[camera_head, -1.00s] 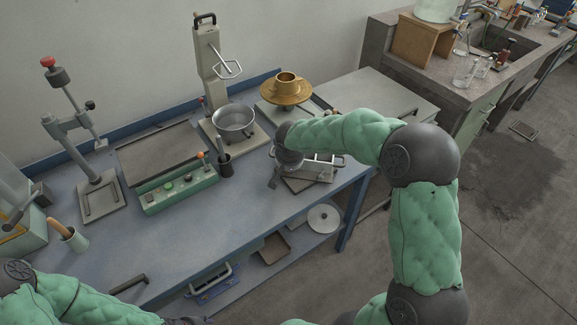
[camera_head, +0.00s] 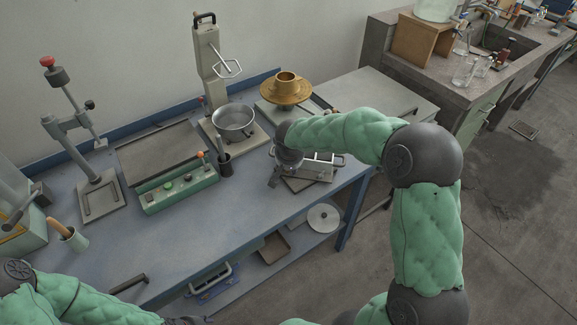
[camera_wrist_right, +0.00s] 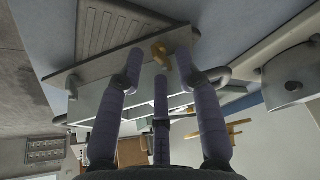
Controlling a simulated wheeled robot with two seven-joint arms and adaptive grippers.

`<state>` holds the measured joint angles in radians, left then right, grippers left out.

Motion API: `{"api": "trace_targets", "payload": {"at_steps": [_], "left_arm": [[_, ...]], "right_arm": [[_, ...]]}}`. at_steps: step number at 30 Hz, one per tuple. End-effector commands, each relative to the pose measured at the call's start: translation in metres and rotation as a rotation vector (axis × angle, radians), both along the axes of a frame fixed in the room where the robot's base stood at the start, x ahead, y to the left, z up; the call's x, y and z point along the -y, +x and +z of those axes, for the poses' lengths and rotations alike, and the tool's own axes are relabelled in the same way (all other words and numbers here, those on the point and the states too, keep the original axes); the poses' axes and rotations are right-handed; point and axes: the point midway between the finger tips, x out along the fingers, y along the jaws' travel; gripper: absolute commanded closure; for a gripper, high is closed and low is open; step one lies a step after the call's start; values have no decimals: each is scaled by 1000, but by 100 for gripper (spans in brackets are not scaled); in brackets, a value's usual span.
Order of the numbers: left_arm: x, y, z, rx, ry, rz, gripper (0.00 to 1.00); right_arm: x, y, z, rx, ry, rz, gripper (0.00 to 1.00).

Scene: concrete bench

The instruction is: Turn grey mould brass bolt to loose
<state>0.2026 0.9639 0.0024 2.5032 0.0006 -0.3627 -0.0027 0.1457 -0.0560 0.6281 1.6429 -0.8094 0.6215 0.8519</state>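The grey mould (camera_head: 322,168) is a metal box with bar handles, standing on a plate at the right end of the blue bench. In the right wrist view the mould (camera_wrist_right: 92,106) shows with a small brass bolt (camera_wrist_right: 159,53) at its edge. My right gripper (camera_head: 274,181) is at the mould's left end. Its purple fingers (camera_wrist_right: 160,62) are spread on either side of the bolt, with gaps showing; I cannot tell if any finger touches it. The bolt is not distinguishable in the head view. Only a sliver of my left gripper (camera_head: 185,321) shows at the bottom edge.
A steel pot (camera_head: 233,121) on a stand and a dark cup (camera_head: 224,166) are left of the mould. A brass flanged part (camera_head: 287,90) stands behind it. A green button box (camera_head: 180,189) is further left.

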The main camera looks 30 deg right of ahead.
Motion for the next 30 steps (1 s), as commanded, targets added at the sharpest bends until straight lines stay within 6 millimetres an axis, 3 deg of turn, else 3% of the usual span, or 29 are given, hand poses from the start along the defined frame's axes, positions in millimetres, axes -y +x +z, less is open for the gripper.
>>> {"api": "trace_targets", "payload": {"at_steps": [15,28,30], "left_arm": [[0,0,0,0,0,0,58],[0,0,0,0,0,0,58],[0,0,0,0,0,0,58]], "right_arm": [[-11,-22,61,2,0,0,65],[-13,-26,68,-1,0,0,65],[-13,-25,68,1,4,-2,78]]}}
